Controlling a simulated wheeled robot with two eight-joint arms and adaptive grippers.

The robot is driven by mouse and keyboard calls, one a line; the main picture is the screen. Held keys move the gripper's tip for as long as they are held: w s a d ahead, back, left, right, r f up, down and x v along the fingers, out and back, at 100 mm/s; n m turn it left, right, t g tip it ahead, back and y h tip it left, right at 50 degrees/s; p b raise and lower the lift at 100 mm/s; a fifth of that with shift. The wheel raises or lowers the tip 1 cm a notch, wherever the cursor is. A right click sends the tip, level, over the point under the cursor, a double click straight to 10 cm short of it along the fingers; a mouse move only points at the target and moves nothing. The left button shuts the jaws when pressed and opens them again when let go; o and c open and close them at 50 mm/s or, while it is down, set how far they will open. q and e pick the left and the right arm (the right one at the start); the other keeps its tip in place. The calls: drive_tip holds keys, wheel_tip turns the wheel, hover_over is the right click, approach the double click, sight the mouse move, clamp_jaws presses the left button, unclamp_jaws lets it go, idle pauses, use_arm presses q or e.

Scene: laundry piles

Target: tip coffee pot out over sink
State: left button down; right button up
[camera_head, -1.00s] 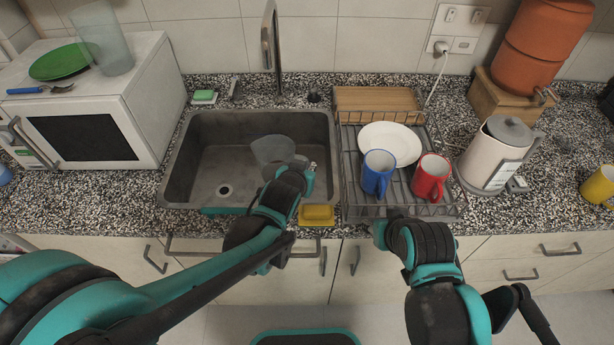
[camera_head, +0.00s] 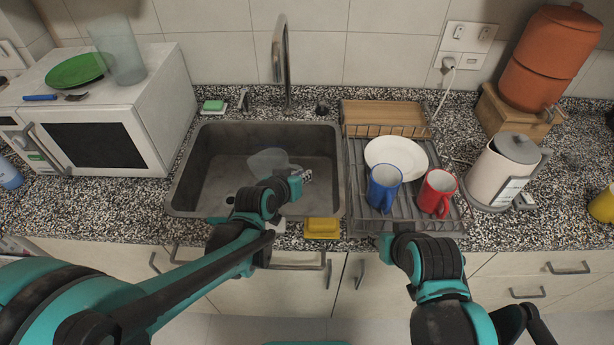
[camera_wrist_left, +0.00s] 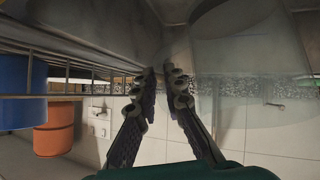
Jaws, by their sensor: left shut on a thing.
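The coffee pot (camera_head: 268,161) is a clear, see-through vessel over the sink basin (camera_head: 205,170). It looks tilted towards the left in the head view. My left gripper (camera_head: 305,175) is shut on it at its right side, above the right part of the basin. In the left wrist view the two fingers (camera_wrist_left: 162,76) are close together, and the clear pot (camera_wrist_left: 250,35) fills the upper right. What the fingers grip is hard to make out. My right gripper (camera_head: 384,243) is low in front of the dish rack; its fingers are hidden.
The dish rack (camera_head: 355,190) right of the sink holds a white plate (camera_head: 396,157), a blue mug (camera_head: 383,188) and a red mug (camera_head: 437,193). The faucet (camera_head: 280,60) rises behind the basin. A yellow sponge (camera_head: 322,228) lies at the sink's front edge. A kettle (camera_head: 498,172) stands right.

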use_arm(q)
drive_tip(key=shift+n+h, duration=0.4)
drive_tip(key=shift+h, duration=0.1)
drive_tip(key=shift+w+a+r, duration=0.15)
drive_tip(key=shift+w+a, duration=0.15)
drive_tip(key=shift+a, duration=0.7)
drive_tip(key=shift+w+a+r, duration=0.2)
drive_tip(key=shift+w+a, duration=0.15)
drive_tip(key=shift+a, duration=0.65)
drive_tip(key=shift+w+a+r, duration=0.15)
drive_tip(key=shift+w+a, duration=0.15)
drive_tip(key=shift+a, duration=0.7)
drive_tip(key=w+a+r+n+t+h+b, duration=0.1)
drive_tip(key=w+a+r+n+h, duration=0.3)
drive_tip(key=a+r+n+h, duration=0.5)
drive_tip(key=shift+a+r+n+t, duration=0.4)
drive_tip(key=shift+a+r+n, duration=0.4)
drive_tip(key=shift+a+r, duration=1.65)
drive_tip(key=shift+d+r, duration=0.35)
drive_tip(key=shift+r, duration=0.1)
